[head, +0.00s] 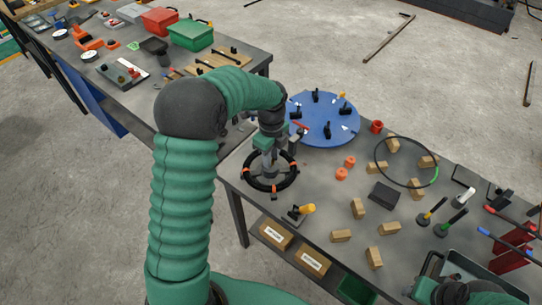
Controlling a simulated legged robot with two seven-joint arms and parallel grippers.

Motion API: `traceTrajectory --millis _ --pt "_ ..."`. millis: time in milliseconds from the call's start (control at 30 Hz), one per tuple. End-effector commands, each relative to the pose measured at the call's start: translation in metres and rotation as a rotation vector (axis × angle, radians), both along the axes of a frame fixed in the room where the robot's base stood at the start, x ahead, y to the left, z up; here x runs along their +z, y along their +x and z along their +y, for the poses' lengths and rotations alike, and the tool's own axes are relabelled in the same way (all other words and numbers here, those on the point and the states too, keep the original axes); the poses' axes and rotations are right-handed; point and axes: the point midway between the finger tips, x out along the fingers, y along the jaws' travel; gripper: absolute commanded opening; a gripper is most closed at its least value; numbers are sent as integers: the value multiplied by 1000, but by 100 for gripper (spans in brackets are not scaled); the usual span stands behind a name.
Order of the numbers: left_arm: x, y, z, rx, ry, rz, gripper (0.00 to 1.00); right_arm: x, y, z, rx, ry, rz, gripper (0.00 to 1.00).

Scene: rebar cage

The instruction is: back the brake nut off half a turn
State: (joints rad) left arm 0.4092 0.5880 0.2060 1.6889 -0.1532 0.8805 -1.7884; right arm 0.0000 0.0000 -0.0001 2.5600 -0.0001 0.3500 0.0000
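A black handwheel (271,187) with orange marks on its rim lies at the left end of the near table. My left gripper (269,168) points down over the wheel's hub. Its fingers are small and partly hidden by my wrist, so I cannot tell whether they are open or shut, or touch the hub. No part is clearly identifiable as the brake nut; the hub under the gripper is hidden. A yellow-handled fixture (303,212) stands just in front of the wheel. My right gripper (425,290) is at the bottom right edge, its fingers unclear.
A blue round plate (323,119) with black clamps lies behind the wheel. Wooden blocks (357,208), a black box (384,194), a thin black hoop (378,160) and orange pieces (341,174) are spread to the right. A second table (115,92) holds red and green boxes.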

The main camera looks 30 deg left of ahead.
Motion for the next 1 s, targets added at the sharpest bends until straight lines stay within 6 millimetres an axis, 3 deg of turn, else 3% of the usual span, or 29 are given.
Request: traceTrajectory --millis 133,567,1000 --pt "0 1 1 -1 -5 -3 0 0 0 0 0 0 0 47" --pt "1 1 3 43 -1 -2 0 5 0 0 0 0 0 47" --pt "4 2 4 353 1 -5 0 33 0 0 0 0 0 47"
